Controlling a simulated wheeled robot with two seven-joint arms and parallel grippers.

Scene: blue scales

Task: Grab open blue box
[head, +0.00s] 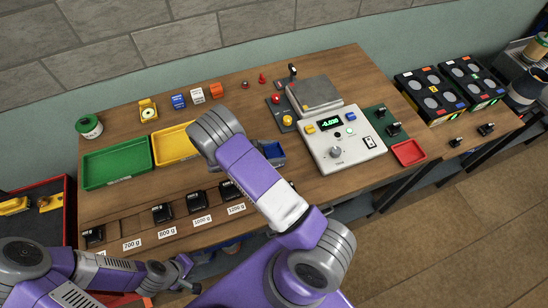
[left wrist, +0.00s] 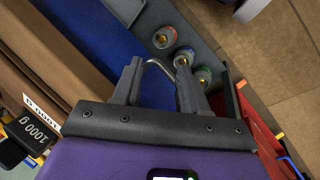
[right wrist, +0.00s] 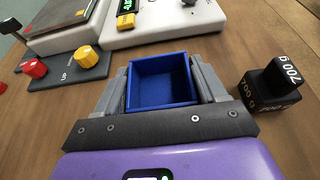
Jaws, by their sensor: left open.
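The open blue box (right wrist: 160,82) shows in the right wrist view, its open top towards the camera and empty inside. My right gripper (right wrist: 162,88) has one finger against each side of it, with no clear gap. In the head view the blue box (head: 273,152) is partly hidden behind my purple right arm. I cannot tell whether it rests on the table. My left gripper (head: 190,276) is low at the table's front edge. In the left wrist view the left gripper (left wrist: 158,68) is open, with a curved metal handle (left wrist: 158,70) between its fingers.
A black 700 g weight (right wrist: 274,84) stands right of the box. A control panel (head: 340,145) and a scale (head: 314,93) stand behind. Green (head: 117,162) and yellow (head: 172,146) trays lie left. Several black weights (head: 195,202) line the front edge.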

